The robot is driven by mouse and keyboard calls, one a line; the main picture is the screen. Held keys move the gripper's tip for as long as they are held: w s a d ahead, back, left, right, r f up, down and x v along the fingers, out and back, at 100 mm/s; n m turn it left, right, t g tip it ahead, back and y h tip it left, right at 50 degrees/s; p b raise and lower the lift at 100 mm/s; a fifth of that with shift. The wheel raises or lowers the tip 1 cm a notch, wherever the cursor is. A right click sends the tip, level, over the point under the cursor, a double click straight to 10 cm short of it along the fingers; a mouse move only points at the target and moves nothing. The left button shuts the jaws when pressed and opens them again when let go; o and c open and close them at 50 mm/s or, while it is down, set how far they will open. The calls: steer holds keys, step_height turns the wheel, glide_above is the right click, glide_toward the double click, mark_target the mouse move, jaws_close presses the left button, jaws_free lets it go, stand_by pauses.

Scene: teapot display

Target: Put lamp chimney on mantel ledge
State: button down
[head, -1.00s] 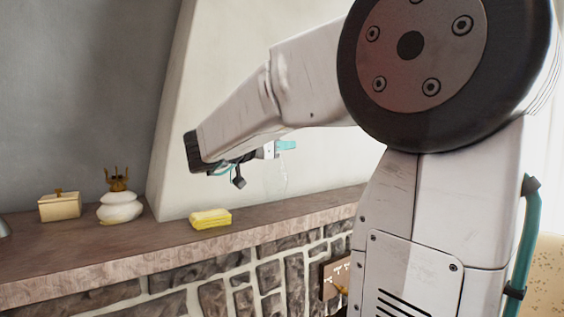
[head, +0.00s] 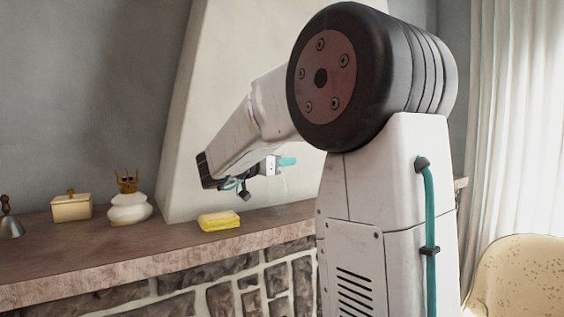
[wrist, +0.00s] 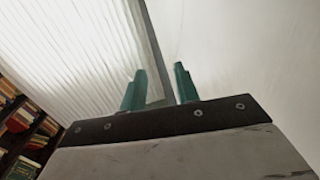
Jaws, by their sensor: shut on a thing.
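My gripper (head: 286,162) shows its teal fingertips in the head view, above the mantel ledge (head: 120,252). A faint, clear glass shape, the lamp chimney (head: 280,188), hangs just below the fingertips and is hard to make out against the pale wall. It appears upright, with its lower end close to the ledge; I cannot tell whether it touches. In the wrist view the two teal fingers of my gripper (wrist: 160,88) stand with a gap between them, and no clear outline of the glass shows there.
A yellow sponge (head: 219,221) lies on the ledge left of the chimney. Farther left are a white round pot (head: 129,209) with a brass crown-like piece on top, a cream lidded box (head: 71,208) and a metal bell (head: 11,226). A speckled chair (head: 520,275) stands at right.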

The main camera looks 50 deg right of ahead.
steer(key=shift+f, duration=0.15)
steer(key=c, duration=1)
jaws_free()
steer(key=shift+c, duration=0.2)
steer(key=shift+a+r, duration=0.2)
steer(key=shift+a, duration=0.05)
steer(key=a, duration=1.1)
steer(key=shift+w+a, duration=0.25)
steer(key=shift+w, duration=0.1)
